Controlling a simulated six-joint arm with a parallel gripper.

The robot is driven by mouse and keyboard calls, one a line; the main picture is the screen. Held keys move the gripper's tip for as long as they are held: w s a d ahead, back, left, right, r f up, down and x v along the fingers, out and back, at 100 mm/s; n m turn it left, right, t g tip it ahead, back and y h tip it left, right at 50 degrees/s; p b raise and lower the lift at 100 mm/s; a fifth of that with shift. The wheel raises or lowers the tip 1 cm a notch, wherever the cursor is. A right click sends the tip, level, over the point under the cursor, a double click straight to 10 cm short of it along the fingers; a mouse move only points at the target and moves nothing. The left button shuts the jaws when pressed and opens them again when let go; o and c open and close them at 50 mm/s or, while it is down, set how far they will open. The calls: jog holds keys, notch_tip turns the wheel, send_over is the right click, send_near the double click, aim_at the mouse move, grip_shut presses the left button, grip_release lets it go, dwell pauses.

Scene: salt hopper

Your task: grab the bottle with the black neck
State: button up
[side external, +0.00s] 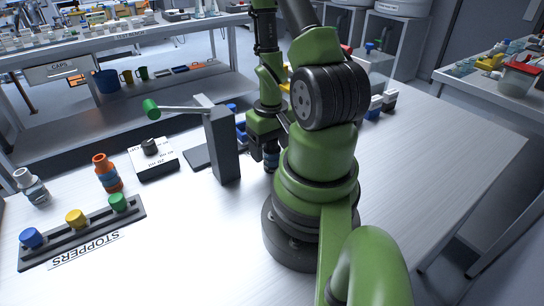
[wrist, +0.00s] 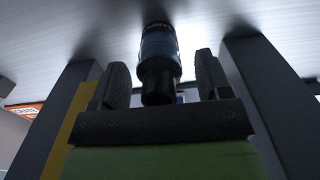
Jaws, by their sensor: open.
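The bottle with the black neck (wrist: 159,85) stands between the two fingers of my gripper (wrist: 162,74) in the wrist view, its black neck towards the camera and a blue label band beyond. The fingers are open, one on each side, with a visible gap to the bottle. In the side view, the bottle (side external: 271,158) shows just under my gripper (side external: 265,140), partly hidden by my arm. A bottle with an orange neck (side external: 108,174) and one with a white neck (side external: 31,187) stand at the left of the table.
A dark grey post (side external: 225,147) with a green-handled lever (side external: 152,109) stands close left of my gripper. A white labelled block (side external: 154,160) and a stopper rack (side external: 82,234) with blue, yellow and green stoppers lie further left.

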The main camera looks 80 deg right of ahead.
jog(key=c, duration=1)
